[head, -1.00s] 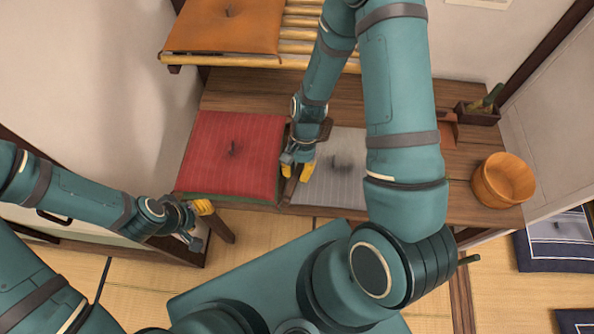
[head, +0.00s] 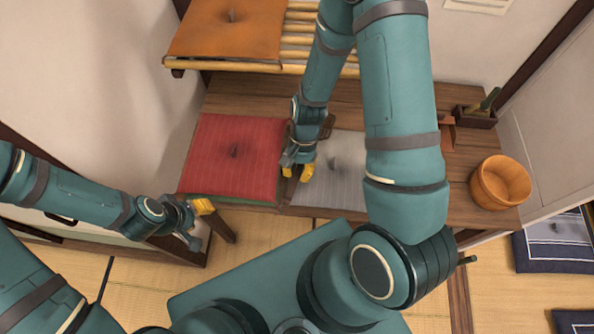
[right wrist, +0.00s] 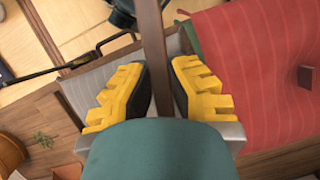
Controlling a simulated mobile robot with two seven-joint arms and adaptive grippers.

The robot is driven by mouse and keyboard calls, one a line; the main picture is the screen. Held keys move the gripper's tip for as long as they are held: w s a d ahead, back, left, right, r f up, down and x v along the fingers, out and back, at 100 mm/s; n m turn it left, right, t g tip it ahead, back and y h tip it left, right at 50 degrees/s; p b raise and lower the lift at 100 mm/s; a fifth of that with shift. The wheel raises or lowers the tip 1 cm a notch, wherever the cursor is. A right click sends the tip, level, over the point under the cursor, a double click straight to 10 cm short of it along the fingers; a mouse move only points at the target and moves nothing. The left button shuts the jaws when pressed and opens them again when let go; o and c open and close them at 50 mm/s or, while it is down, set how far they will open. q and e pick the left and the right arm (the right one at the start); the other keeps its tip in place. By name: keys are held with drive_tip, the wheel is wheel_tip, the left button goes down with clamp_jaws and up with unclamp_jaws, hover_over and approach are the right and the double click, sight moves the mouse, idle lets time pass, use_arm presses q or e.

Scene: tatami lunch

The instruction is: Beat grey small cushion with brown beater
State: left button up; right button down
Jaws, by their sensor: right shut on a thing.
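The grey small cushion (head: 340,185) lies flat on the wooden bench, with a dark smudge near its middle. My right forearm covers its right side. My right gripper (head: 298,170) is over its left edge, beside the red cushion. It is shut on the brown beater (head: 291,192), whose strip also shows between the yellow fingers in the right wrist view (right wrist: 153,40). The beater's head is mostly hidden by my wrist. The grey cushion shows partly at left in the right wrist view (right wrist: 90,85). My left gripper (head: 197,224) is open and empty, in front of the bench's left end.
The red cushion (head: 215,160) lies just left of the grey one. An orange cushion (head: 205,35) rests on a slatted rack behind. A wooden bucket (head: 500,182) and a small planter box (head: 474,116) stand on the bench at right. Dark-blue cushions (head: 555,245) lie on the floor at right.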

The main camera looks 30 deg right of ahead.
use_arm(q)
wheel_tip(320, 180, down, 5)
drive_tip(key=b, duration=0.4)
use_arm(e)
drive_tip(key=shift+g+y, duration=0.4)
drive_tip(key=f, duration=0.5)
drive_tip(key=shift+w+d+f, duration=0.1)
drive_tip(key=shift+w+d, duration=0.1)
drive_tip(key=shift+w, duration=0.05)
drive_tip(key=shift+t+h, duration=0.7)
drive_tip(key=shift+h, duration=0.1)
drive_tip(key=r+p, duration=0.2)
drive_tip(key=r, duration=0.1)
drive_tip(key=r+p, duration=0.6)
drive_tip(key=shift+s+a, duration=0.35)
drive_tip(key=shift+s, duration=0.05)
use_arm(q)
wheel_tip(320, 180, up, 8)
drive_tip(key=shift+r, duration=0.15)
use_arm(e)
drive_tip(key=shift+f, duration=0.1)
